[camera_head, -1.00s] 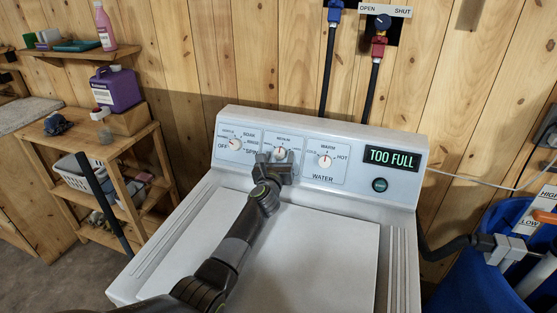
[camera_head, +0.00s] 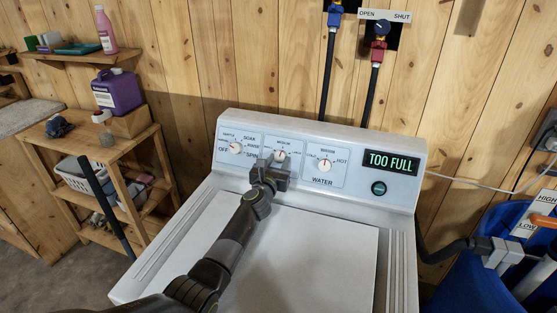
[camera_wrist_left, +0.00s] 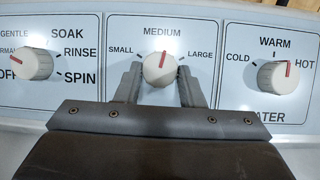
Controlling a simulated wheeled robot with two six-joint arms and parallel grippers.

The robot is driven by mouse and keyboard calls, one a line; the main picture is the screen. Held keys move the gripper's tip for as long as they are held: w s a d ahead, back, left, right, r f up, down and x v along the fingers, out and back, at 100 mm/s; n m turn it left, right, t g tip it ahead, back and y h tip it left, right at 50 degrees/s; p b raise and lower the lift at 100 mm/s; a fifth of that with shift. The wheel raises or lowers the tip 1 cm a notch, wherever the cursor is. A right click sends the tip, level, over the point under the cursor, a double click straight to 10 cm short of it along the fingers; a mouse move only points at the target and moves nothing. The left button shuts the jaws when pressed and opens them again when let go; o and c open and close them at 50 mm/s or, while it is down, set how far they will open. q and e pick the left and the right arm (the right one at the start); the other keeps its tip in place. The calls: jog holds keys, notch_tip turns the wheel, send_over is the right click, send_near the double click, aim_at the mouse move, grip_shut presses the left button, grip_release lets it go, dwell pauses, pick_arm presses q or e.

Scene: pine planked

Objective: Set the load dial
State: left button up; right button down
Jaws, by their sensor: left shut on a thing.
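The load dial (camera_head: 280,156) is the middle knob on the white washer's panel, marked SMALL, MEDIUM and LARGE. In the left wrist view the load dial (camera_wrist_left: 160,70) is a white knob whose red pointer stands almost straight up, a touch right, near MEDIUM. My left gripper (camera_head: 277,165) reaches up to it from below. In the wrist view its two grey fingers (camera_wrist_left: 160,88) sit on either side of the knob, shut on it. The display (camera_head: 391,161) reads TOO FULL.
The cycle dial (camera_head: 235,147) is to the left and the water dial (camera_head: 325,165) to the right, both close to the fingers. A green button (camera_head: 379,188) sits under the display. A blue tub (camera_head: 475,285) with a hose stands at the right.

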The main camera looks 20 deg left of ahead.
pick_arm(q)
jog(key=shift+a+m+h+p, duration=0.2)
jog(key=shift+m+h+p, duration=0.2)
jog(key=shift+m+h, duration=1)
jog(key=shift+m+y, duration=0.3)
jog(key=shift+m, duration=0.5)
jog(key=shift+a+m+g+h, duration=0.15)
jog(key=shift+m+g+h, duration=0.15)
jog(key=shift+m+h, duration=0.45)
jog(key=m+h, duration=0.1)
jog(key=m, duration=0.2)
jog(key=m+g+h, duration=0.1)
jog(key=m, duration=0.2)
jog(key=shift+w+a+r+m+g, duration=0.1)
jog(key=shift+a+m+g, duration=0.1)
jog(key=shift+m+g, duration=0.1)
jog(key=o, duration=1)
